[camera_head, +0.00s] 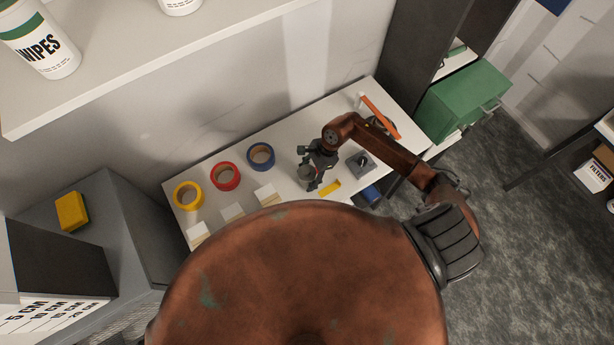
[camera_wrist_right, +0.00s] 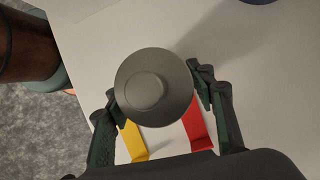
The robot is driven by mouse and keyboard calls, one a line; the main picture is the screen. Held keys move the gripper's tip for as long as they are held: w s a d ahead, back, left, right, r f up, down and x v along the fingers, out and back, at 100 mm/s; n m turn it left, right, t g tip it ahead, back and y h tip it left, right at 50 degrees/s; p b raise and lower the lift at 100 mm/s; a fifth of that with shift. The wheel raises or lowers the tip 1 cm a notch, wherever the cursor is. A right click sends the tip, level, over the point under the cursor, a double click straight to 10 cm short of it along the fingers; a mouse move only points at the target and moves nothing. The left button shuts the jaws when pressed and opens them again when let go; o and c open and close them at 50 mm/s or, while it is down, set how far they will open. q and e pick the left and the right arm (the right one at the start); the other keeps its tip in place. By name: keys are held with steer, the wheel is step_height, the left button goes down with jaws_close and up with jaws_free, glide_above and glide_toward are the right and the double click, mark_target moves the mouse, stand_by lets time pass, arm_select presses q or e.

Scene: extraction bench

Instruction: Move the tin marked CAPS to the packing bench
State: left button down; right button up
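A grey round tin (camera_head: 307,174) is at my right gripper (camera_head: 315,172), over the white bench in the head view. In the right wrist view its dark round lid (camera_wrist_right: 153,88) sits between the two fingers of the right gripper (camera_wrist_right: 162,128), which look closed against its sides. My left gripper is not in view. I cannot tell which surface is the packing bench.
Yellow (camera_head: 188,195), red (camera_head: 225,176) and blue (camera_head: 261,156) rings lie on the white bench (camera_head: 290,140), behind several pale blocks. A grey knobbed device (camera_head: 360,164) stands right of the gripper. A green box (camera_head: 463,101) is farther right. A shelf (camera_head: 130,45) overhangs the left.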

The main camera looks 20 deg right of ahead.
steer(key=shift+o, duration=1.1)
steer(key=shift+d+r, duration=0.2)
steer(key=shift+r, duration=0.1)
steer(key=b+v, duration=0.3)
steer(key=v, duration=0.7)
steer(key=shift+r, duration=0.1)
steer(key=shift+d+r, duration=0.2)
steer(key=shift+r, duration=0.35)
